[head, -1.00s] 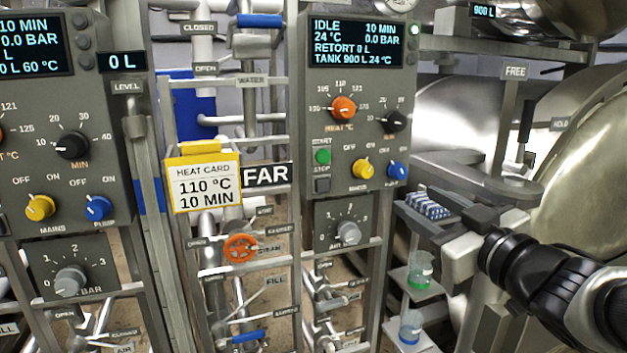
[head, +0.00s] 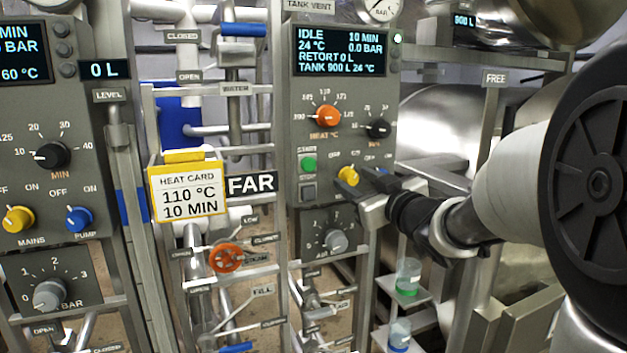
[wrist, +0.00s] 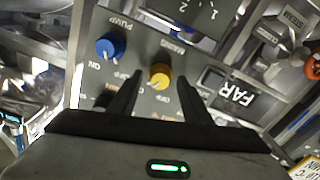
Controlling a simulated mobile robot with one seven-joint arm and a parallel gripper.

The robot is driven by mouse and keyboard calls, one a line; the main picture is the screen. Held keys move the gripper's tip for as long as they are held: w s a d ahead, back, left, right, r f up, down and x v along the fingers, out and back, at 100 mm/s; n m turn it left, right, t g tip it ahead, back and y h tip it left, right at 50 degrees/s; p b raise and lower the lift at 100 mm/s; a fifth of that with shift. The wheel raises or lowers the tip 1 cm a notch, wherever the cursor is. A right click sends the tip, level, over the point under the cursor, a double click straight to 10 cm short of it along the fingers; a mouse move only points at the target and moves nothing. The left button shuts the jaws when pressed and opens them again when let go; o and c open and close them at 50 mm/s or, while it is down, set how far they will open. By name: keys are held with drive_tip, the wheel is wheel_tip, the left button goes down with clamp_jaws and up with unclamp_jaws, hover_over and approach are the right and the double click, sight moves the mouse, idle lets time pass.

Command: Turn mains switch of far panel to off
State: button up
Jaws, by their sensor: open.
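The far panel (head: 300,130) stands right of the FAR sign. Its mains switch (head: 349,176) is a yellow knob at the panel's lower part. My gripper (head: 366,190) is open, close to the knob's lower right in the head view. I cannot tell whether a finger touches it. The blue pump knob (wrist: 109,46) lies beside my left finger in the wrist view; my gripper mostly hides it in the head view.
The grey air knob (head: 335,241) is below the mains switch, and the orange heat knob (head: 327,117) is above. The near panel (head: 70,120) at left has its own yellow mains knob (head: 18,219). A yellow heat card (head: 187,190) hangs between the panels. Shelves with beakers (head: 408,277) stand below my arm.

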drive_tip(key=shift+w+a, duration=0.2)
drive_tip(key=shift+w, duration=0.25)
drive_tip(key=c, duration=1)
drive_tip(key=shift+c, duration=0.2)
drive_tip(key=shift+f+n+b, duration=0.1)
drive_tip(key=shift+n+b, duration=0.2)
drive_tip(key=shift+b, duration=0.15)
drive_tip(key=shift+f+n+b, duration=0.1)
drive_tip(key=shift+n+b, duration=0.4)
drive_tip(key=shift+b, duration=0.15)
drive_tip(key=n+b, duration=0.8)
drive_tip(key=n, duration=0.2)
drive_tip(key=shift+n, duration=0.3)
